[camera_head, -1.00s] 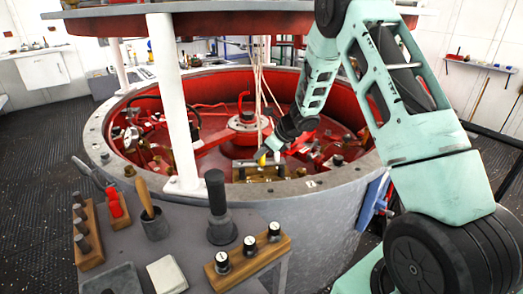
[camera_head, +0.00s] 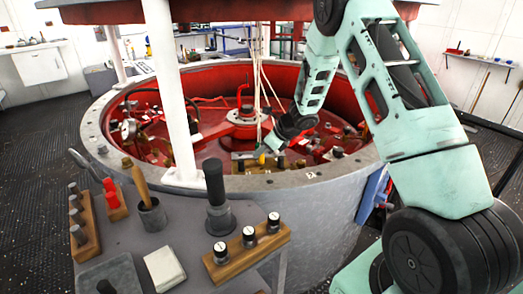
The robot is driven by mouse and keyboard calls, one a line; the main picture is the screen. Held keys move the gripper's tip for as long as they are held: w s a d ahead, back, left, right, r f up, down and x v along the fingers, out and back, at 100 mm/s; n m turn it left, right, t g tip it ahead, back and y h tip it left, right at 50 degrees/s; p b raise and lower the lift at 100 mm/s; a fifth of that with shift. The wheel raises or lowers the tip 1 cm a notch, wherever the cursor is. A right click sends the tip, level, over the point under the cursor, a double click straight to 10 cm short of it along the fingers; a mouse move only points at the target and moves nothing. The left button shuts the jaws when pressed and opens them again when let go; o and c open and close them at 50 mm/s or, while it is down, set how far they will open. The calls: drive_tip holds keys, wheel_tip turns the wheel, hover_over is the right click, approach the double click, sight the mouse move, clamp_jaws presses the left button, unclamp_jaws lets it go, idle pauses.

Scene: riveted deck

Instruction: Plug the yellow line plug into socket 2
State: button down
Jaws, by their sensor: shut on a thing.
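My gripper (camera_head: 267,147) is small and far off in the head view, reaching over the rim into the red-lined round well. It is shut on the yellow line plug (camera_head: 262,152), of which only a tiny bit shows at the fingertips. Pale lines hang down close beside the gripper. A dark and brass-coloured block (camera_head: 244,160) lies just below and left of the fingertips, inside the near rim. I cannot tell whether the plug touches it. The socket numbers there are too small to read, so I cannot pick out socket 2.
The grey rim (camera_head: 290,182) of the well and a white post (camera_head: 170,90) stand in front. The near bench holds a wooden block with several labelled knobs (camera_head: 248,245), a black-handled tool (camera_head: 216,195) and a pale pad (camera_head: 164,269). Red fittings crowd the well floor.

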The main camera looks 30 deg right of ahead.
drive_tip(key=shift+f+b, duration=1.3)
drive_tip(key=shift+b, duration=0.2)
idle(0.7)
drive_tip(key=c, duration=1.2)
unclamp_jaws()
drive_tip(key=shift+o, duration=0.2)
drive_tip(key=v, duration=1.7)
drive_tip(key=shift+s+d+r, duration=0.1)
drive_tip(key=shift+r, duration=0.05)
